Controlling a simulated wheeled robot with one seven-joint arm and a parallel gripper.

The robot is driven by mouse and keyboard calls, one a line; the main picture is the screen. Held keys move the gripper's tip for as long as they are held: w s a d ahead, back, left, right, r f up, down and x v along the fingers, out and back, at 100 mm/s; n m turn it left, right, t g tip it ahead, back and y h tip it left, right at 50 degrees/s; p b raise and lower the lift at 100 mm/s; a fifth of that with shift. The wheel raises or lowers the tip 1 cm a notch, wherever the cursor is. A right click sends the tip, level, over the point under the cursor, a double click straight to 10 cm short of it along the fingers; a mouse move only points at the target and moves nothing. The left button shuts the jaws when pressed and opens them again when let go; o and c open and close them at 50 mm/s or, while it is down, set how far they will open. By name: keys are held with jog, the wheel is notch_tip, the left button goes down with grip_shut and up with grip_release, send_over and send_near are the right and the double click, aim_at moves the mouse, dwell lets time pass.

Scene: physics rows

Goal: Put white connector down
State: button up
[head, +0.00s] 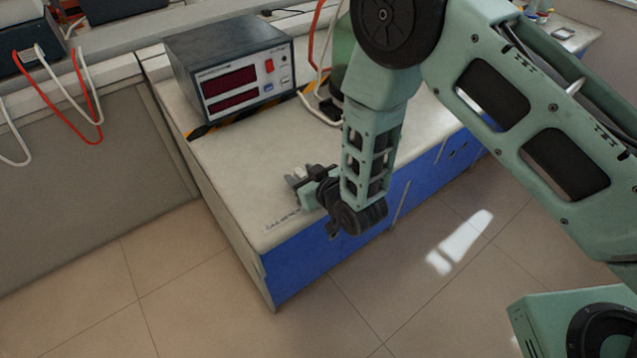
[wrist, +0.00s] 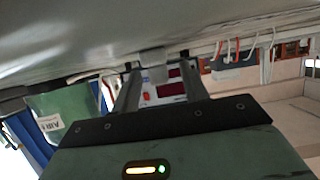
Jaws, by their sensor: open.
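The white connector (wrist: 152,58) is a small pale block in the wrist view, between my two finger tips and against the pale bench surface, which fills the top of that picture. In the head view a small white bit of it (head: 299,171) shows at the finger tips, mostly hidden by them. My gripper (head: 297,178) is low over the front left part of the bench top (head: 235,165). Its fingers are apart on either side of the connector in the wrist view (wrist: 158,68). Any narrow gap between fingers and connector is too small to tell.
A grey meter with red displays (head: 242,86) stands at the back of the bench; it also shows beyond the fingers in the wrist view (wrist: 165,90). A green labelled object (wrist: 62,108) is at left there. Red and white cables (head: 320,40) hang behind. Bench top left of my gripper is clear.

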jog(key=b+v, duration=0.2)
jog(key=v, duration=0.8)
jog(key=shift+s+d+r, duration=0.15)
jog(key=shift+s+d, duration=0.05)
jog(key=shift+s, duration=0.05)
